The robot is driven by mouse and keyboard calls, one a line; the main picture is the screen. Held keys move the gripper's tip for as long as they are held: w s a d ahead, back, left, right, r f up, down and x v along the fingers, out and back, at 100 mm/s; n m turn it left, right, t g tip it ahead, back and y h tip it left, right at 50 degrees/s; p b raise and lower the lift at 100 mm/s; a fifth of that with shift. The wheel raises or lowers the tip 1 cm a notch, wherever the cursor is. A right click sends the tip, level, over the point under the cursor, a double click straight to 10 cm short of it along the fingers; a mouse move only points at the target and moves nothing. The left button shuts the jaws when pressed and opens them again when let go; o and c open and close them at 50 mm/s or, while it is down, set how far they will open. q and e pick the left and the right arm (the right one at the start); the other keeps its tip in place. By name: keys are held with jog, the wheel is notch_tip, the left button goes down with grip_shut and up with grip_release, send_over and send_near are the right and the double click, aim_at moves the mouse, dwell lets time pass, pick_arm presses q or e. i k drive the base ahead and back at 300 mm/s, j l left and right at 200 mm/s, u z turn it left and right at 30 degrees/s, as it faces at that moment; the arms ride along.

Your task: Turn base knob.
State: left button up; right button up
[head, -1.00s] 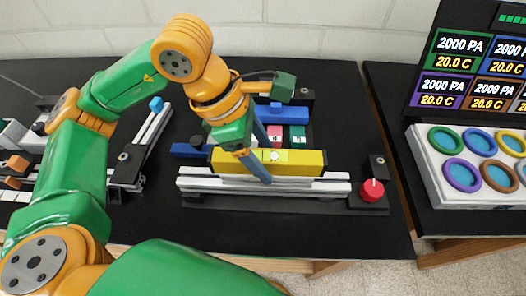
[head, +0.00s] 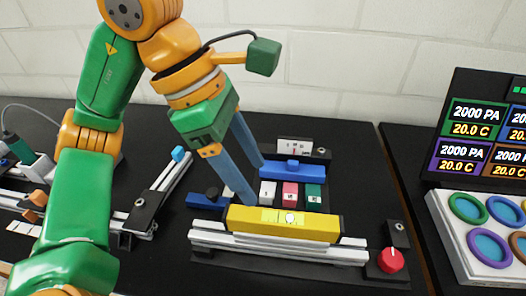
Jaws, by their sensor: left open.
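A red knob (head: 391,260) with a white mark sits on a black block at the right end of the frame's front rail (head: 280,246). A yellow bar (head: 283,223) with a level vial lies along this rail. My left gripper (head: 254,184) is open with its two blue fingers pointing down. The nearer fingertip shows just behind the yellow bar's left part, and nothing is between the fingers. The gripper is well to the left of the red knob and apart from it. My right gripper is not in view.
Behind the bar are white, pink and teal blocks (head: 290,195), a blue bar (head: 293,171) and a dial gauge (head: 295,147). Another rail assembly (head: 150,205) stands left. At right are a display (head: 480,130) and a tray of coloured rings (head: 487,230).

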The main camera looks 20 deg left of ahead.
aim_at(390, 261)
jog(key=k, duration=1.5)
